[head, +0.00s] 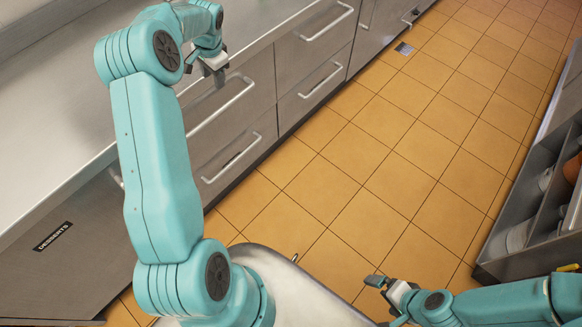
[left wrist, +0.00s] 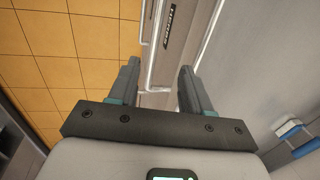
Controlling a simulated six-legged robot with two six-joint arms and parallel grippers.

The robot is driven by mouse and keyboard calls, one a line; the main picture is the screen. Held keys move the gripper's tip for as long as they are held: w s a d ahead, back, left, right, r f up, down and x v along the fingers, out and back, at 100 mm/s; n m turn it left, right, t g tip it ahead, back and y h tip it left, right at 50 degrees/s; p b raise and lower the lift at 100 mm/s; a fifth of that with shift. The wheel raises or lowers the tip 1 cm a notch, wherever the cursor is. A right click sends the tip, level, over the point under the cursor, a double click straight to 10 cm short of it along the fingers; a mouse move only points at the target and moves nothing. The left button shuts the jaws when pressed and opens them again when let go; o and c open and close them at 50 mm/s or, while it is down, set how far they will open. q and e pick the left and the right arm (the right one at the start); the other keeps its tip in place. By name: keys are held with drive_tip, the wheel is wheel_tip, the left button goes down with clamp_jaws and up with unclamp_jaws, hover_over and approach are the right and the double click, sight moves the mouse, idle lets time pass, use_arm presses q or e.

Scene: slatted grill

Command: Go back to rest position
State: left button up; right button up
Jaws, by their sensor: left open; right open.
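My left gripper (head: 214,68) is at the end of the raised teal arm, in front of the steel drawers in the head view. In the left wrist view its two fingers (left wrist: 158,88) are apart with nothing between them, and a drawer front with a bar handle shows beyond. My right gripper (head: 376,290) is low at the bottom right of the head view, above the tiled floor. It looks empty. No slatted grill is in view.
Steel drawers (head: 290,95) with bar handles run along the left under a steel counter (head: 60,105). One front is labelled "DESSERTS" (head: 52,237). A shelf unit (head: 500,270) with bowls and pots stands at the right. The orange tiled floor (head: 400,150) between them is clear.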

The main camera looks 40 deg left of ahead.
idle(0.4)
use_arm(q)
drive_tip(key=d+f+h, duration=0.1)
drive_tip(key=d+f, duration=0.4)
drive_tip(key=d, duration=0.5)
drive_tip(key=d+f+t+h, duration=0.1)
drive_tip(key=d+f+h, duration=0.1)
drive_tip(key=d+f, duration=0.55)
drive_tip(key=d+f+h, duration=0.1)
drive_tip(key=d+f, duration=0.2)
drive_tip(key=d, duration=0.8)
drive_tip(key=s+d+f+n+h, duration=0.2)
drive_tip(key=s+d+f, duration=0.1)
drive_tip(key=s+d, duration=1.4)
drive_tip(key=shift+s+d+n+g, duration=0.2)
drive_tip(key=shift+d+n+g, duration=0.1)
drive_tip(key=shift+n+g, duration=0.1)
use_arm(e)
drive_tip(key=shift+s, duration=0.1)
use_arm(q)
drive_tip(key=shift+f, duration=0.1)
drive_tip(key=shift+c, duration=0.6)
use_arm(e)
drive_tip(key=shift+c, duration=0.7)
drive_tip(key=c, duration=0.9)
use_arm(q)
drive_tip(key=shift+a, duration=0.15)
use_arm(e)
drive_tip(key=shift+a, duration=0.15)
drive_tip(key=shift+c, duration=0.2)
